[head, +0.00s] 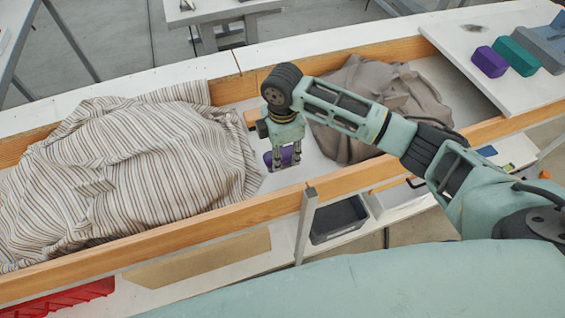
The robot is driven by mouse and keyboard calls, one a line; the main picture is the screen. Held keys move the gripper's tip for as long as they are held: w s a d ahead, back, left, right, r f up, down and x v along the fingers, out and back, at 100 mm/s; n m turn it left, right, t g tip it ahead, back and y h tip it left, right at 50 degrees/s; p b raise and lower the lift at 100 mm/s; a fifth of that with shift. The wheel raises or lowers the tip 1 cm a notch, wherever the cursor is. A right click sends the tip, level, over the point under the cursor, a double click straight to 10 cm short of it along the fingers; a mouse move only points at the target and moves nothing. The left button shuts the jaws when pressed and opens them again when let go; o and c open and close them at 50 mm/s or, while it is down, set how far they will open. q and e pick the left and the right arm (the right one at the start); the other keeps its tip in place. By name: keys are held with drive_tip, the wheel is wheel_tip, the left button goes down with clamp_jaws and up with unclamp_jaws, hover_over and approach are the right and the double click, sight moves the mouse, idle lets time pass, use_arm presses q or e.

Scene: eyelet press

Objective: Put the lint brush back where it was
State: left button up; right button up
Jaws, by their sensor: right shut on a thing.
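My right gripper (287,164) reaches in from the right and points down over the white floor of the long wooden-sided trough. It is shut on a small purple thing (278,157), which seems to be the lint brush. The fingers hide part of it, so its full shape is unclear. It is low in the gap between the striped cloth and the grey-brown cloth; I cannot tell if it touches the floor. My left gripper is not in view.
The striped cloth (130,165) fills the trough's left part. A grey-brown cloth (375,90) lies behind my right arm. On a white board (480,50) at the right are a purple block (489,62) and a teal block (516,56). A dark bin (338,220) stands below the front rail.

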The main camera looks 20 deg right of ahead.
sight(283, 162)
drive_tip(key=shift+f, duration=2.3)
drive_tip(key=shift+f, duration=0.15)
drive_tip(key=o, duration=1)
wheel_tip(283, 162, up, 12)
drive_tip(key=shift+r, duration=0.2)
